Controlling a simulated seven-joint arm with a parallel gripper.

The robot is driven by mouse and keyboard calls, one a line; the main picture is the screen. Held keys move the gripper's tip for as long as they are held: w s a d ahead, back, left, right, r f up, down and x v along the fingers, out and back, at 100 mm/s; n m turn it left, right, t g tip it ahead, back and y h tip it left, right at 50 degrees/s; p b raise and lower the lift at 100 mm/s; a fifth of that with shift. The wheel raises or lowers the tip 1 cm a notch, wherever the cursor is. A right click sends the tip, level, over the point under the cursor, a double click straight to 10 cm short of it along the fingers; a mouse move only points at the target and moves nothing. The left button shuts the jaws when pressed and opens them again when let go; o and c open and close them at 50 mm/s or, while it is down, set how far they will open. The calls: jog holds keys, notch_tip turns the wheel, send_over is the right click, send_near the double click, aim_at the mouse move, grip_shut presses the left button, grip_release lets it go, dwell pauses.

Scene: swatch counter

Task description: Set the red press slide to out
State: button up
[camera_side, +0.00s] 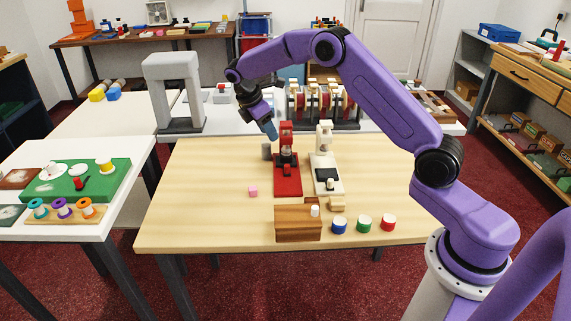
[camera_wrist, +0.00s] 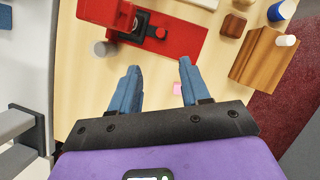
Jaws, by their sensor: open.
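The red press (camera_side: 287,172) stands on the wooden table, with its upright at the back and a flat red base running forward. In the wrist view the red press (camera_wrist: 180,33) lies across the top, with a dark slide piece (camera_wrist: 160,33) on its base beside the upright. The same dark-and-red piece shows small in the side view (camera_side: 287,170); its exact setting is hard to tell. My gripper (camera_wrist: 158,80) is open and empty, its blue fingers apart over bare table beside the press. In the side view my gripper (camera_side: 272,131) is above and just left of the press upright.
A cream press (camera_side: 326,175) stands close to the right of the red one. A grey cylinder (camera_side: 266,151) is by the red press's left side. A pink cube (camera_side: 253,191) lies left of it. A wooden block (camera_side: 298,224) and several coloured pots are in front. The table's left part is clear.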

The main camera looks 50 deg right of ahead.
aim_at(287, 166)
jog(key=x, duration=1.5)
jog(key=shift+s+f, duration=0.1)
jog(key=shift+f, duration=0.3)
grip_shut()
